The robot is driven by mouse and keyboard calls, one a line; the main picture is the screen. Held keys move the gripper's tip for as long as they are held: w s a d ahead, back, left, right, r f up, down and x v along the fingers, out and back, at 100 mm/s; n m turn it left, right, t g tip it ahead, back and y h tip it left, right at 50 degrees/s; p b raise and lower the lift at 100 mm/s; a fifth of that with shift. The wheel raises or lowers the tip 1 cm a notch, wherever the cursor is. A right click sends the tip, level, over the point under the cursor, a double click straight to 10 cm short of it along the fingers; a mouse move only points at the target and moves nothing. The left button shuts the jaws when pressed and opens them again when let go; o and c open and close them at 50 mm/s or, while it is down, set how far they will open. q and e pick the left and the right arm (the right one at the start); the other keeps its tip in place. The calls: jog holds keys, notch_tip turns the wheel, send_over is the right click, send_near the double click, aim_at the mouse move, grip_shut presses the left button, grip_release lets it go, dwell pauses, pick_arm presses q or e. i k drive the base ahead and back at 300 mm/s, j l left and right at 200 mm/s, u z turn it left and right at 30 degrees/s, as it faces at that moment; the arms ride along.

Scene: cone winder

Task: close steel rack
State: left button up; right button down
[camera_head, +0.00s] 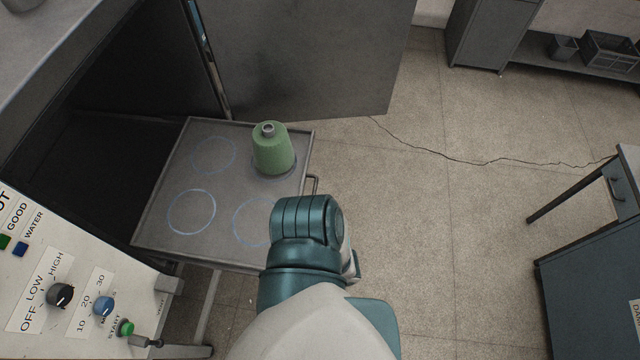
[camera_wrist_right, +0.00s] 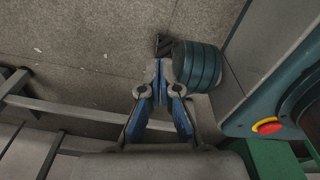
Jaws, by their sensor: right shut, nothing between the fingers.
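The steel rack (camera_head: 222,182) is a flat grey tray with a raised rim, standing pulled out of the dark opening of the machine in the head view. Blue circles are drawn on it. A green yarn cone (camera_head: 272,152) stands upright at its far right corner. A small handle (camera_head: 315,184) sits on the rack's right edge. My right arm covers the rack's near right corner and hides my right gripper in the head view. In the right wrist view my right gripper (camera_wrist_right: 160,68) is shut and empty, with floor behind its tips. My left gripper is out of view.
An open dark door panel (camera_head: 300,60) stands beyond the rack. A control panel (camera_head: 75,285) with knobs is at the lower left. Grey metal bars (camera_wrist_right: 75,112) cross the left of the wrist view. Free floor (camera_head: 440,200) lies right of the rack, up to a table (camera_head: 600,250).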

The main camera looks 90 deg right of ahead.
aim_at(209, 205)
jog(key=k+l+z, duration=0.1)
jog(key=z, duration=0.3)
jog(key=k+l+z, duration=0.15)
jog(key=z, duration=0.25)
jog(key=k+l+z, duration=0.1)
jog(key=l+z, duration=0.15)
jog(key=z, duration=1.1)
